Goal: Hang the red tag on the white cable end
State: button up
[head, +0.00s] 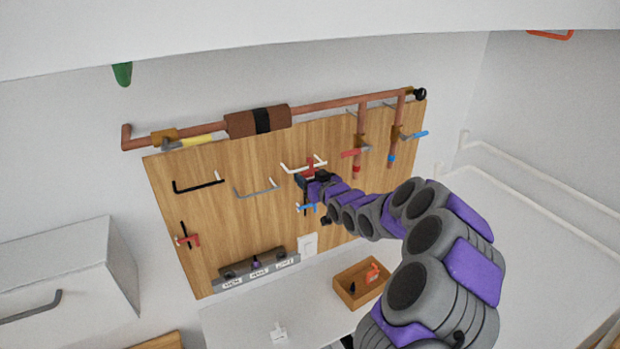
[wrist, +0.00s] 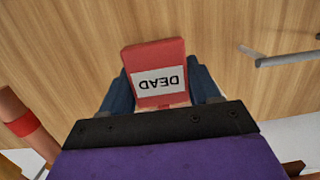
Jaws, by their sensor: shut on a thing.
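A red tag (wrist: 158,62) with a white label reading DEAD is pinched between the dark blue fingers of my gripper (wrist: 160,90) in the wrist view. The label appears upside down there. In the head view my gripper (head: 307,179) is raised at the wooden board, with the red tag (head: 311,164) just above its fingers. The white cable end (head: 291,169) is a bent white piece on the board, right beside and partly behind the tag. I cannot tell whether the tag touches it or hangs on it. The white cable is not clearly seen in the wrist view.
A black cable end (head: 198,187) and a grey one (head: 255,191) are left on the board (head: 225,225). Copper pipes with red and blue valve handles (head: 415,135) are to the right. A wooden box (head: 347,292) with small items stands on the white counter (head: 240,325) below.

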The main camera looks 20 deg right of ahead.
jog(key=shift+f+b, duration=0.45)
jog(key=shift+f, duration=0.3)
dwell(0.6)
jog(key=o, duration=1.1)
jog(key=shift+s, duration=0.1)
jog(key=s+b, duration=0.1)
jog(key=s, duration=0.4)
jog(key=s+r+b, duration=0.1)
jog(key=s, duration=0.5)
jog(key=s+d+r+b, duration=0.1)
jog(key=s, duration=0.5)
jog(key=shift+d+r+b, duration=0.1)
jog(key=shift+r+b, duration=0.15)
jog(key=shift+b, duration=0.05)
